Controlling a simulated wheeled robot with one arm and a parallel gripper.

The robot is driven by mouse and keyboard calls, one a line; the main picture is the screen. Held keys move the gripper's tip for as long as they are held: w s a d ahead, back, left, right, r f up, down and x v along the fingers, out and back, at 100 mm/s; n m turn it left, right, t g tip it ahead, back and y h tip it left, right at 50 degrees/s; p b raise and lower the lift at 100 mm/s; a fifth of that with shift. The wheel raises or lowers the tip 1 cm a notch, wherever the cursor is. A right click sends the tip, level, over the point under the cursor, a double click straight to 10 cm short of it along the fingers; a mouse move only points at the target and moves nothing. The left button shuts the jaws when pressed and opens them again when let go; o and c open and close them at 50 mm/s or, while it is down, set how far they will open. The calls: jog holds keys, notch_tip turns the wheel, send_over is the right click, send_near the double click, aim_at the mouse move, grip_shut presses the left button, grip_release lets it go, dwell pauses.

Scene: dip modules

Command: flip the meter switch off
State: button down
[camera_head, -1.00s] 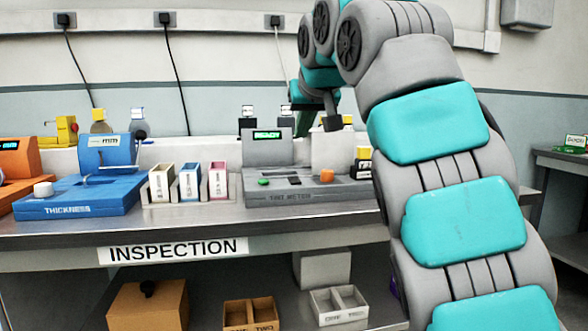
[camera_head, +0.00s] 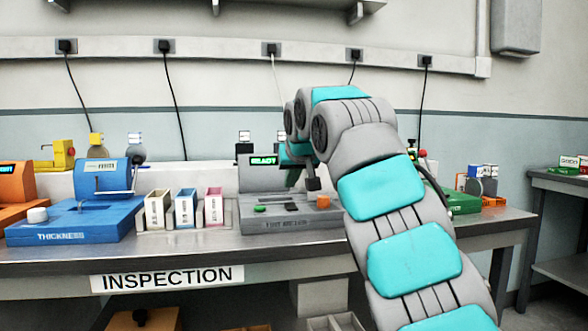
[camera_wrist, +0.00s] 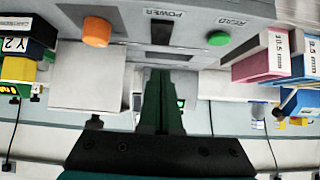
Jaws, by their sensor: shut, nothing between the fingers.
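The grey meter (camera_head: 270,225) stands on the bench with a lit green display (camera_head: 264,160). Its front deck carries a green button (camera_head: 260,209), a dark power switch (camera_head: 291,206) and an orange knob (camera_head: 323,201). My gripper (camera_head: 313,184) is above the deck, close to the knob and switch. In the wrist view the deck appears upside down, with the dark switch (camera_wrist: 160,32) by the POWER label, between the orange knob (camera_wrist: 96,32) and green button (camera_wrist: 218,38). My closed fingers (camera_wrist: 162,75) point towards it and hold nothing. I cannot tell which way the switch is set.
Left of the meter are small labelled bins (camera_head: 185,208) and a blue thickness gauge (camera_head: 75,218). An orange device (camera_head: 18,190) stands at the far left. A green device (camera_head: 462,202) is right of my arm. The bench front edge is clear.

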aim_at(290, 206)
jog(key=shift+a+f+b, duration=0.1)
jog(key=shift+f+b, duration=0.5)
jog(key=shift+f, duration=1.1)
jog(key=shift+w+p, duration=0.15)
jog(key=shift+p, duration=0.25)
jog(key=shift+a+g+p, duration=0.1)
jog(key=shift+g+p, duration=0.2)
jog(key=shift+p, duration=0.3)
jog(key=shift+f, duration=0.3)
jog(key=shift+w+r, duration=0.15)
jog(key=shift+w, duration=0.05)
jog(key=shift+w+r+p, duration=0.15)
jog(key=shift+w+p, duration=0.15)
jog(key=shift+p, duration=0.1)
jog(key=shift+w+a+p, duration=0.1)
jog(key=shift+w+p, duration=0.15)
jog(key=shift+p, duration=0.05)
